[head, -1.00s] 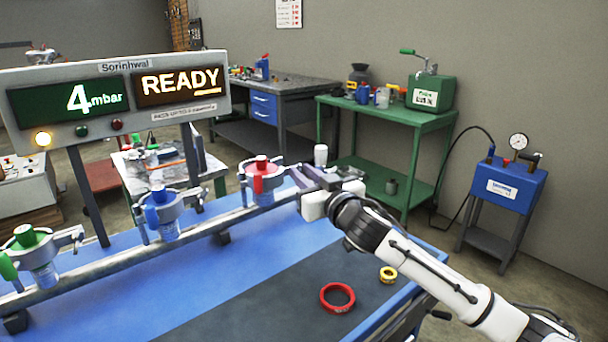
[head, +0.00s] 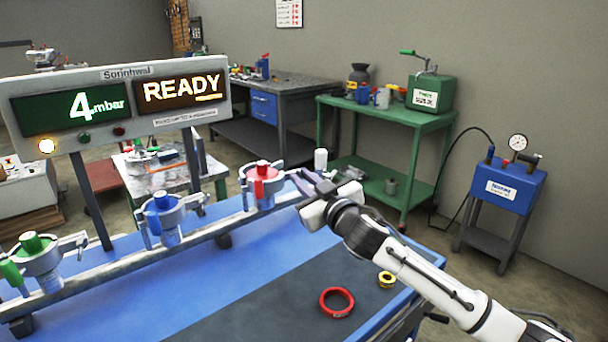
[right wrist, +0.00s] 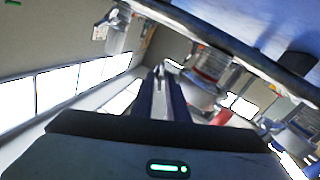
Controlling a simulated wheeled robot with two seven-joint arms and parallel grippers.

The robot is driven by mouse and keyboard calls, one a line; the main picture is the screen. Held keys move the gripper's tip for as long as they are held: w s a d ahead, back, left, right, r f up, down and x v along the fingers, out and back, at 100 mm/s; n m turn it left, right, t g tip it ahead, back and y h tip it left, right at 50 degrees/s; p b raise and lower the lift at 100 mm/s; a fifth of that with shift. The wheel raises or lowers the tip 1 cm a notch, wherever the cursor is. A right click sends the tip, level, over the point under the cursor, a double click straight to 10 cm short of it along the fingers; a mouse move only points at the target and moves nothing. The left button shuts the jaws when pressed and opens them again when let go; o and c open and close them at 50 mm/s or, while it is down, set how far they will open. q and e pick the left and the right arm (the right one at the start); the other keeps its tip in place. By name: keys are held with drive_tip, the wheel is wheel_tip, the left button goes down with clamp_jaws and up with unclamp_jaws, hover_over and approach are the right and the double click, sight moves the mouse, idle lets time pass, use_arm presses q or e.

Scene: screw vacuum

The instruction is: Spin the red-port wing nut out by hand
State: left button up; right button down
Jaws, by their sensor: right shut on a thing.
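The red port (head: 263,174) is the rightmost of the ports on the long grey pipe, with a red cap, a red handle and a metal clamp ring. My right gripper (head: 296,184) reaches in from the right, its dark fingers at the right side of that clamp. The fingers (right wrist: 160,84) are closed together in the right wrist view. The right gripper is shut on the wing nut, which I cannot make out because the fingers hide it. A metal port body with a reddish band (right wrist: 208,66) shows just right of the fingertips. My left gripper is not in view.
Blue (head: 163,218) and green (head: 37,252) ports stand to the left on the same pipe (head: 130,262). A red ring (head: 337,314) and a yellow ring (head: 387,280) lie on the bench's dark mat. The display (head: 115,98) reads 4 mbar and READY.

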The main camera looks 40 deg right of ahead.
drive_tip(key=n+p, duration=0.1)
drive_tip(key=n, duration=0.1)
drive_tip(key=shift+r+n+p, duration=0.1)
drive_tip(key=shift+n+p, duration=0.2)
drive_tip(key=shift+n, duration=0.1)
use_arm(q)
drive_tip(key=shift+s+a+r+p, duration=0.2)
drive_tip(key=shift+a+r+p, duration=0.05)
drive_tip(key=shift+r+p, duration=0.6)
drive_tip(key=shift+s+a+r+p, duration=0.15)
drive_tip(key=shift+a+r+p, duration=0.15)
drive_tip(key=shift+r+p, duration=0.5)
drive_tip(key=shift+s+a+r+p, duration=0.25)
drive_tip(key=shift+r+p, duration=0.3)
drive_tip(key=shift+p, duration=0.5)
use_arm(e)
drive_tip(key=shift+a+f+n, duration=0.1)
drive_tip(key=shift+f+n, duration=0.1)
drive_tip(key=shift+n, duration=2.95)
drive_tip(key=shift+a+f+n, duration=0.1)
drive_tip(key=shift+f+n, duration=0.05)
drive_tip(key=shift+n, duration=3)
drive_tip(key=c, duration=2.1)
unclamp_jaws()
drive_tip(key=shift+f, duration=0.1)
